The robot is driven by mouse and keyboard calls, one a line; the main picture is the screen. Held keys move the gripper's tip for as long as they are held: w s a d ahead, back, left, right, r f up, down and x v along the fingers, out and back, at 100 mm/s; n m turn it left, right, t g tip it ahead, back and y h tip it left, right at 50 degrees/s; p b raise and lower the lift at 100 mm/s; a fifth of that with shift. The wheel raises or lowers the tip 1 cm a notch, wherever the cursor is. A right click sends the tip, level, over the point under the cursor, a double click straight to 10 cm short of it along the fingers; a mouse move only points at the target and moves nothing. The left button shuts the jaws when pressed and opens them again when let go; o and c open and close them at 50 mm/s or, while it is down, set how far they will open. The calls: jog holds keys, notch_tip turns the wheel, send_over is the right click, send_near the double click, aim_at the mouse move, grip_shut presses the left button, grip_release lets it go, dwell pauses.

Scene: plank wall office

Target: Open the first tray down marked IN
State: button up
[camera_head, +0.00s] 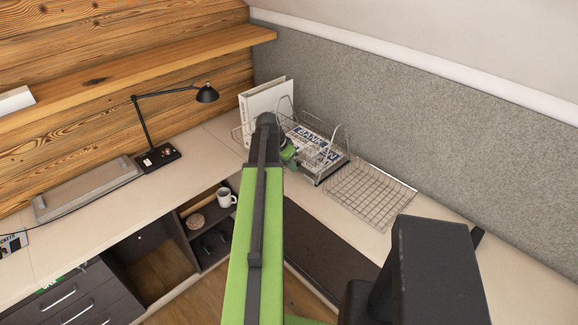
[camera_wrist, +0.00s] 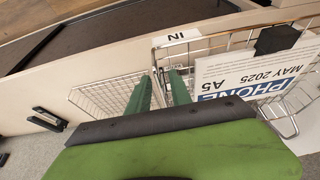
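A wire tray with a white IN label (camera_wrist: 176,37) on its edge is in the wrist view, with its frame (camera_wrist: 238,28) around printed papers (camera_wrist: 250,75). In the head view the wire tray stack (camera_head: 338,172) stands in the desk corner, papers on top. The label cannot be read there. My gripper (camera_wrist: 160,78) has its two green fingers apart, at the tray's wire corner. Wire shows between the fingers; I cannot tell whether they touch it. In the head view my gripper (camera_head: 290,154) is at the stack's left side, partly hidden by my arm.
An empty wire tray (camera_head: 370,194) lies right of the stack, near the grey partition (camera_head: 430,115). A white binder (camera_head: 262,98) stands behind. A black lamp (camera_head: 146,122), a mug (camera_head: 224,197) on a shelf and drawers (camera_head: 75,297) are at left.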

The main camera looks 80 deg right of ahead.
jog(key=shift+r, duration=0.2)
jog(key=p+v, duration=1.6)
jog(key=v, duration=0.1)
jog(key=shift+a, duration=0.2)
jog(key=shift+f, duration=0.1)
